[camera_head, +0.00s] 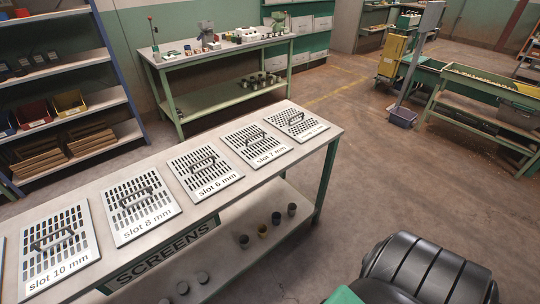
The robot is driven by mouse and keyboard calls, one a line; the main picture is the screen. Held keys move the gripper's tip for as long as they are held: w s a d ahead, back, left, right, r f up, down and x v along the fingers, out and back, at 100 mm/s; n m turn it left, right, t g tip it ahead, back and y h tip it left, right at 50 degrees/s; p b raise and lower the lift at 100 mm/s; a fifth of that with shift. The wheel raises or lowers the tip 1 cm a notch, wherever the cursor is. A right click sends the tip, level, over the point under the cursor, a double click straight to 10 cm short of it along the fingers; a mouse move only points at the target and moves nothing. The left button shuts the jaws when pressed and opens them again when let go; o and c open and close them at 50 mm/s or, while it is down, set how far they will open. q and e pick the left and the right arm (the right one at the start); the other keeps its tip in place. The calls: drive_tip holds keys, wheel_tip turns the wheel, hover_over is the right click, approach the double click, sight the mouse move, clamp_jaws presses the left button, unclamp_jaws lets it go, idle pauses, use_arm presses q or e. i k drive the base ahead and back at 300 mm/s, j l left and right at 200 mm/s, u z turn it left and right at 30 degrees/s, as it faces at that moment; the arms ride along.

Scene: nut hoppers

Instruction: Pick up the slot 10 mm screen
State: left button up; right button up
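The slot 10 mm screen (58,247) is a flat pale metal plate with rows of slots, a dark raised handle and the label "slot 10 mm" along its near edge. It lies flat on the grey table (157,248) at the lower left of the head view. The slot 8 mm screen (139,207) lies just right of it, and the slot 6 mm screen (205,171) and slot 7 mm screen (257,144) follow. Neither gripper shows in this view.
Another perforated screen (297,124) lies at the table's far right end. A plate edge (1,265) shows at the left border. Cups (263,230) stand on the shelf below. A rounded black thing (425,272) fills the bottom right. Open floor (400,190) lies to the right.

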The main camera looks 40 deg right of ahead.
sight(54, 248)
drive_tip(key=i+j+z, duration=0.1)
drive_tip(key=j+z, duration=0.4)
drive_tip(key=j, duration=0.95)
